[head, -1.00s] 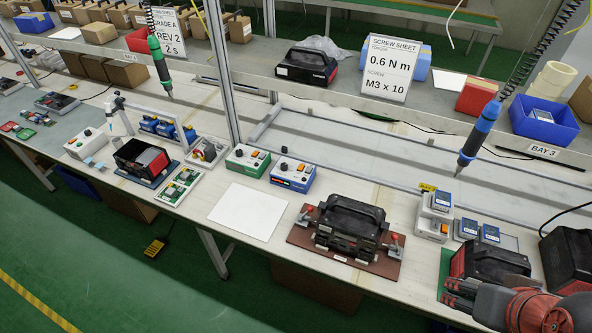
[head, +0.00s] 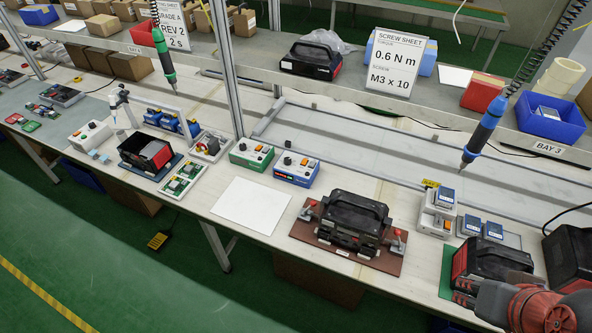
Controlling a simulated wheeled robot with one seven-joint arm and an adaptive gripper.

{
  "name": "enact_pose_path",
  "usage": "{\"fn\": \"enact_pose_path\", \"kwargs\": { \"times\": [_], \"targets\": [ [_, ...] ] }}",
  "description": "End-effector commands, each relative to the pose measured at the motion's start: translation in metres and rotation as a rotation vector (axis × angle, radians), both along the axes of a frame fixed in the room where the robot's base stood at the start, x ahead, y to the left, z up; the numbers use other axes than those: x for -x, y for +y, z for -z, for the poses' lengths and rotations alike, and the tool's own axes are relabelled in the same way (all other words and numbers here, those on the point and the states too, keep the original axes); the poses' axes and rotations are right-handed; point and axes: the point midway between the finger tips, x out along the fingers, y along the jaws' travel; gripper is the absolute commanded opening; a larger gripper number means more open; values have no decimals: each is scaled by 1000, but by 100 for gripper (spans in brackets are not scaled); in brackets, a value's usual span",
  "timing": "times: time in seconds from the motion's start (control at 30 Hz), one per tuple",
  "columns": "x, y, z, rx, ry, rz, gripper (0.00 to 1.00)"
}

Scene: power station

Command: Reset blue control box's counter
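The blue control box (head: 297,171) stands near the middle of the bench. It has a white top with a black knob and an orange button, and a blue front edge. Its counter reading is too small to make out. A similar green control box (head: 252,155) stands just to its left.
A white sheet (head: 251,205) lies in front of the two boxes. A black case on a brown clamp board (head: 302,232) sits to the right. A blue screwdriver (head: 484,132) hangs at the right, a green one (head: 164,56) at the left. A metal post (head: 229,75) rises behind.

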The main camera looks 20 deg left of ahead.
Motion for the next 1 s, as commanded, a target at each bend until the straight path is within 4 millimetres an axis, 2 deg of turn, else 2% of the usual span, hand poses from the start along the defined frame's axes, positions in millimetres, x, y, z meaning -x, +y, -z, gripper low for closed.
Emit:
{"fn": "enact_pose_path", "kwargs": {
  "times": [0.37,1.0],
  "targets": [
    [0,0,0,0,0,0,0],
    [0,0,0,0,0,0,0]
  ]
}}
